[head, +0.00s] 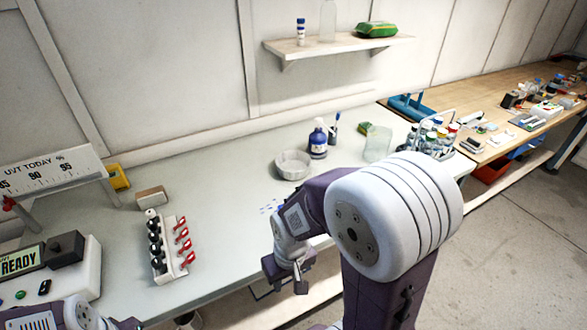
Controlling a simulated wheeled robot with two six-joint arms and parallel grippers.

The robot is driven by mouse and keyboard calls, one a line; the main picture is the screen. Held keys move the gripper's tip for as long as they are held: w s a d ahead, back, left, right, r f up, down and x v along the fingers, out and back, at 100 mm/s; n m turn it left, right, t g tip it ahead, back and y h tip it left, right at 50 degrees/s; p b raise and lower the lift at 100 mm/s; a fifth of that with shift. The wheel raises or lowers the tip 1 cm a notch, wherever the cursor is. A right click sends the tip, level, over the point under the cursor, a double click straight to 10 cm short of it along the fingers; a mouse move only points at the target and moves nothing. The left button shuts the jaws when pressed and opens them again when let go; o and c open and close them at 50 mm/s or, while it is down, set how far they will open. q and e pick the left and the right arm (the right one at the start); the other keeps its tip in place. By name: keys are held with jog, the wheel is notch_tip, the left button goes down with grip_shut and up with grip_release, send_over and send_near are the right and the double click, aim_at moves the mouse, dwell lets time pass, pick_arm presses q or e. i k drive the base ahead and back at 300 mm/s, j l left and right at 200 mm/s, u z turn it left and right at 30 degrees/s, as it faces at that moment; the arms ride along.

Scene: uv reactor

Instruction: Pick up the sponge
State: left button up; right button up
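A small green and yellow block (366,129), which looks like the sponge, lies at the back of the pale bench beside a clear beaker (378,143). My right gripper (287,277) hangs at the bench's front edge, well in front of the block and to its left. Its two fingers look apart, with nothing seen between them. My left arm shows only at the bottom left corner, and its gripper is not in view.
A white round dish (293,164), a blue bottle (318,142) and a bottle rack (435,136) stand near the block. A rack with black and red pieces (171,248) is left. The bench's middle is mostly clear. A shelf (338,46) hangs above.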

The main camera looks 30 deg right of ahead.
aim_at(363, 127)
jog(key=k+j+z, duration=0.15)
jog(key=z, duration=0.35)
jog(key=k+j+z, duration=0.1)
jog(key=z, duration=0.35)
jog(key=i+z, duration=0.2)
jog(key=l+u, duration=0.2)
jog(key=l, duration=0.2)
jog(key=k+l+u, duration=0.2)
jog(key=l, duration=0.2)
jog(key=i+l+u, duration=0.15)
jog(key=l+u, duration=0.2)
jog(key=l, duration=0.45)
jog(key=i+l+u, duration=0.1)
jog(key=l+u, duration=0.25)
jog(key=l, duration=0.45)
jog(key=l+u, duration=0.35)
jog(key=l, duration=0.45)
jog(key=k+l+u, duration=0.2)
jog(key=l+u, duration=0.2)
jog(key=l, duration=0.35)
